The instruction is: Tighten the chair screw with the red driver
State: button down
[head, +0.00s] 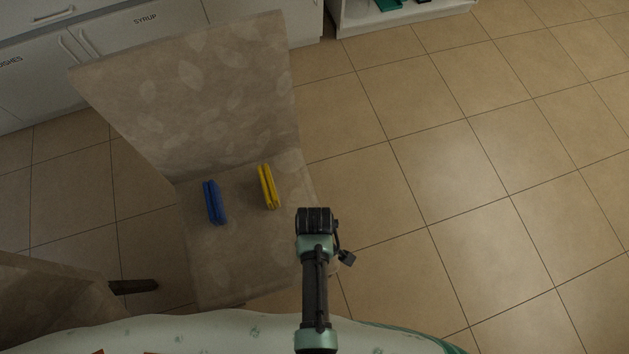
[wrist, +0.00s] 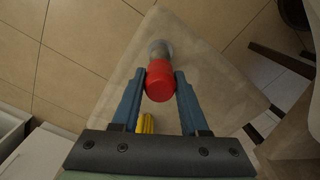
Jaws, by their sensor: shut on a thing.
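My gripper (wrist: 159,78) is shut on the red driver (wrist: 160,84), with a blue finger on each side of its red handle. A grey rounded piece (wrist: 160,48) shows just beyond the red handle in the wrist view; I cannot tell whether it is part of the driver or the chair screw. The chair (head: 215,95) has a beige leaf-patterned back and seat. In the head view my wrist is over the right edge of its seat and hides the fingers and the driver. The screw cannot be clearly made out.
A blue driver-like item (head: 214,202) and a yellow one (head: 268,187) lie on the chair seat. The yellow one (wrist: 146,124) also shows near my left finger. A patterned cloth-covered edge (head: 230,335) is in front, another chair (head: 50,300) at left. Tiled floor at right is clear.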

jog(key=shift+f+b, duration=0.35)
jog(key=shift+f, duration=0.15)
jog(key=shift+c, duration=1.7)
grip_release()
jog(key=shift+r, duration=0.1)
